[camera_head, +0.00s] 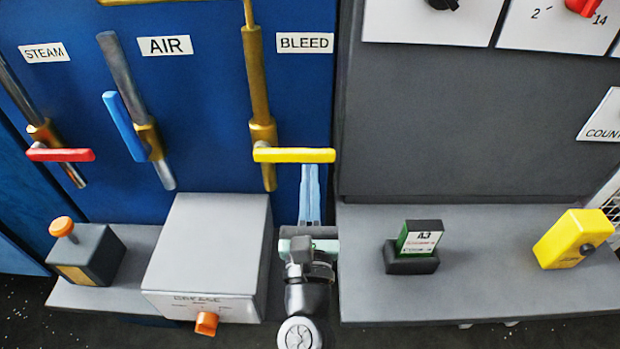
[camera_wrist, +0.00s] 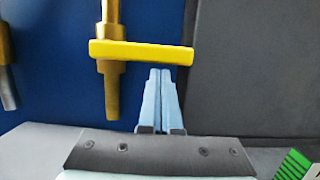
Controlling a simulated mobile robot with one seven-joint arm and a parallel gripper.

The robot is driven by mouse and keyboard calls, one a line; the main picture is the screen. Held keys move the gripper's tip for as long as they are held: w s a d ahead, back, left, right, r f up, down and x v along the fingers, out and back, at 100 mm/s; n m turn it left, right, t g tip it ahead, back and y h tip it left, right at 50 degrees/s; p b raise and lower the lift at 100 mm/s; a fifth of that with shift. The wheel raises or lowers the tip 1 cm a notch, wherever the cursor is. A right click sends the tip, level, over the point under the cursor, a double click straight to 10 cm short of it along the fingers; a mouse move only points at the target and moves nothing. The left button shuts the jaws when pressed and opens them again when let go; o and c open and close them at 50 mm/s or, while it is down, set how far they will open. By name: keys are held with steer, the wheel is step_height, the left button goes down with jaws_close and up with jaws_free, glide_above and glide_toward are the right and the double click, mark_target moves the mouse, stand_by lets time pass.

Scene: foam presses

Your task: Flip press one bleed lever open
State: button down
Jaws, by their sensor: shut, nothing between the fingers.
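The yellow bleed lever (camera_head: 294,155) sits crosswise on a vertical brass pipe (camera_head: 257,85), under the BLEED label (camera_head: 305,43) on the blue panel. Its handle points right. In the wrist view the lever (camera_wrist: 141,53) lies level across the brass pipe (camera_wrist: 111,85). My gripper (camera_head: 309,168) is just below the right part of the handle, fingers pointing up. In the wrist view my gripper's fingers (camera_wrist: 159,72) are together and empty, with their tips close under the handle's right part. I cannot tell whether they touch it.
Left are the blue AIR lever (camera_head: 123,125), angled along its pipe, and the level red STEAM lever (camera_head: 60,155). A grey GREASE box (camera_head: 210,245) stands left of my arm. A green A3 block (camera_head: 419,238) and a yellow box (camera_head: 573,238) are on the right ledge (camera_head: 480,290).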

mark_target(314, 155)
steer(key=shift+r, duration=0.1)
steer(key=shift+d+r+n, duration=0.1)
steer(key=shift+r+n, duration=0.1)
steer(key=shift+n, duration=0.3)
steer(key=shift+d+r+n+y, duration=0.1)
steer(key=shift+r+n+y, duration=0.15)
steer(key=shift+n+y, duration=0.15)
steer(key=shift+d+r+n+y+p, duration=0.1)
steer(key=shift+r+n+y+p, duration=0.15)
steer(key=shift+r+n+p, duration=0.45)
steer(key=shift+d+r+n+y+p, duration=0.15)
steer(key=shift+r+n+y, duration=0.2)
steer(key=shift+n, duration=0.65)
steer(key=r+n, duration=0.1)
steer(key=r+n+p, duration=0.1)
steer(key=n, duration=0.1)
steer(key=shift+a+r+g+y+p, duration=0.2)
steer(key=shift+g+y+p, duration=0.1)
steer(key=shift+y, duration=0.1)
steer(key=a+r+n+g+y+p, duration=0.1)
steer(key=a+r+n+g+p, duration=0.2)
steer(key=n+p, duration=0.7)
steer(key=shift+a+r+n+y, duration=0.3)
steer(key=shift+a+r+n, duration=0.9)
steer(key=shift+n, duration=0.4)
